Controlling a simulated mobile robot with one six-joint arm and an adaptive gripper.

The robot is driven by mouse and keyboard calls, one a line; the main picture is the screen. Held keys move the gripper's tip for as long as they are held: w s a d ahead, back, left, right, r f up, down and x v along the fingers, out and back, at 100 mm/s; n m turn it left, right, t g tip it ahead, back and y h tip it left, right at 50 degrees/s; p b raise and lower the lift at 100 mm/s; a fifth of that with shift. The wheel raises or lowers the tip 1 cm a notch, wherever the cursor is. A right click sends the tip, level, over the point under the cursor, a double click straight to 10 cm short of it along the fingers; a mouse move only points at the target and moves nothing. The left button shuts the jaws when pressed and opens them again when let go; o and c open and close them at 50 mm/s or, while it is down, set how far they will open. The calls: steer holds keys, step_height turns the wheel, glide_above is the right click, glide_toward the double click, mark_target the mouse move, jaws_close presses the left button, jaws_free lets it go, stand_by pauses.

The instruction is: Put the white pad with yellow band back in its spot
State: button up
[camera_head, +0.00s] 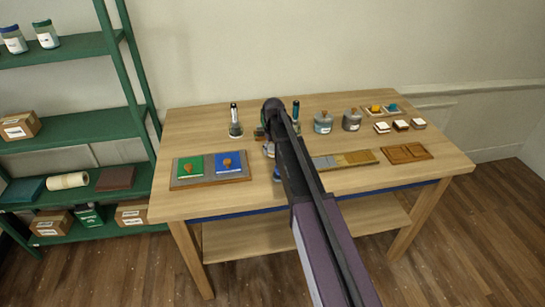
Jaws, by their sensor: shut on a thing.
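My arm reaches up from the bottom right over the table. My gripper (269,149) is mostly hidden behind it, with only small blue-grey parts showing at the arm's left edge, above the table's middle. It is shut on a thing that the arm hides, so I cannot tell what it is. Three small white-topped pads, a left one (382,127), a middle one (401,125) and a right one (418,124), lie at the back right. Their bands are too small to read, and I cannot pick out a yellow one.
The wooden table (190,120) also bears a board with green and blue panels (190,181), two lidded jars (323,123), a grey-and-yellow board (357,158), a brown tray (405,160) and slim bottles (235,128). A green shelf (75,128) stands left.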

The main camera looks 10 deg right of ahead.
mark_target(273, 147)
steer(key=shift+f+b, duration=0.8)
steer(key=shift+f, duration=0.35)
steer(key=shift+f, duration=0.2)
steer(key=o, duration=1)
steer(key=shift+r, duration=0.15)
step_height(273, 147, up, 12)
steer(key=p, duration=1.2)
steer(key=shift+r, duration=0.1)
steer(key=s+m, duration=0.2)
steer(key=s, duration=2.7)
steer(key=shift+a+m, duration=0.2)
steer(key=shift+m, duration=0.1)
